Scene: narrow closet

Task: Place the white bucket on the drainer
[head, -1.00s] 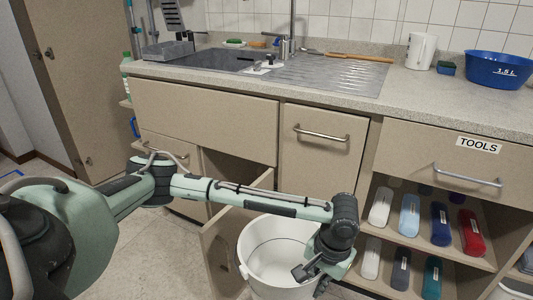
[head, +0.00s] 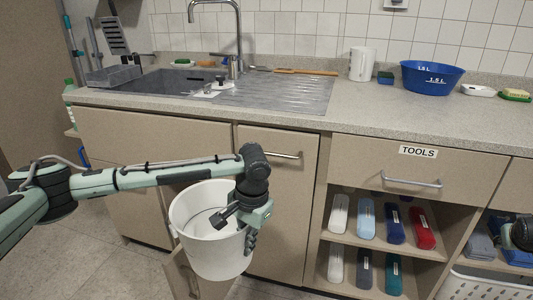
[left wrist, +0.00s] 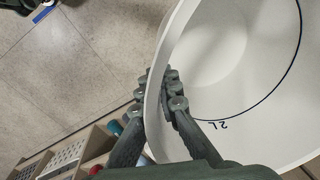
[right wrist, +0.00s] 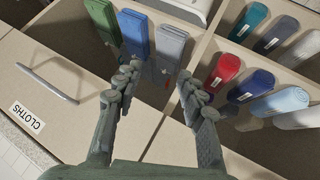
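The white bucket (head: 212,240) hangs upright in front of the lower cabinet doors, below the counter. My left gripper (head: 250,232) is shut on its right rim; in the left wrist view the fingers (left wrist: 172,100) pinch the bucket's wall (left wrist: 185,50) from both sides. The inside shows a dark line and a 2L mark. The drainer (head: 285,92) is the ribbed metal surface right of the sink, and its middle is bare. My right gripper (right wrist: 155,85) is open and empty in front of the shelves.
A tap (head: 238,40) stands behind the sink (head: 165,82). A brush (head: 305,72) lies along the drainer's back edge. A white jug (head: 362,64) and a blue bowl (head: 431,77) stand to the right on the counter. A lower cabinet door (head: 180,275) stands open near the bucket.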

